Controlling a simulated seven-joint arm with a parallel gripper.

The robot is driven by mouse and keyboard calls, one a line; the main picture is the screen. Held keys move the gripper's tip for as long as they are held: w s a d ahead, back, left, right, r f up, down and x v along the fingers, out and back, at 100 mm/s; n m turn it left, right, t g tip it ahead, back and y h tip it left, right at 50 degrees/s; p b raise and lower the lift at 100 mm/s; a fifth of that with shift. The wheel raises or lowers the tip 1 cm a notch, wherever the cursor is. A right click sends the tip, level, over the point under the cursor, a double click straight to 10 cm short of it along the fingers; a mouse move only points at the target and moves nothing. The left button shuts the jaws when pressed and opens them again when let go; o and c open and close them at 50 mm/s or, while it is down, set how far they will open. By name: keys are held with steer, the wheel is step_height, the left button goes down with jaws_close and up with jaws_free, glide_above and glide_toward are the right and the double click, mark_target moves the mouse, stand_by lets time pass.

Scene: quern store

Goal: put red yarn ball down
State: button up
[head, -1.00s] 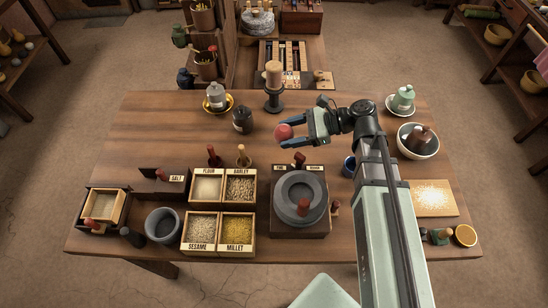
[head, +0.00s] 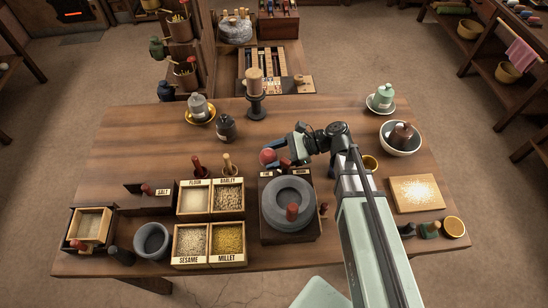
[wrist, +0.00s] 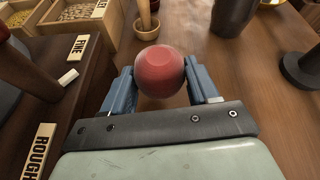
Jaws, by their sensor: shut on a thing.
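The red yarn ball (head: 267,157) is a small round dull-red ball. It sits between the fingertips of my gripper (head: 278,155), which is shut on it. In the wrist view the ball (wrist: 159,72) shows between two blue fingers of my gripper (wrist: 160,85). In the head view the gripper is behind the stone quern (head: 289,203), over the middle of the wooden table (head: 150,130). I cannot tell whether the ball touches the tabletop.
Grain boxes (head: 211,240) stand left of the quern. A dark jar (head: 226,129) and a candle holder (head: 255,104) stand behind the gripper. A bowl (head: 401,139) and a floured board (head: 416,194) are at right. The table's back left is mostly bare.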

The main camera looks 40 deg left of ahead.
steer(key=shift+f, duration=0.75)
steer(key=shift+f, duration=0.1)
steer(key=o, duration=1.1)
steer(key=shift+c, duration=0.2)
steer(key=v, duration=1.1)
steer(key=shift+o, duration=0.4)
steer(key=shift+w+d+r, duration=0.3)
steer(key=shift+r, duration=0.05)
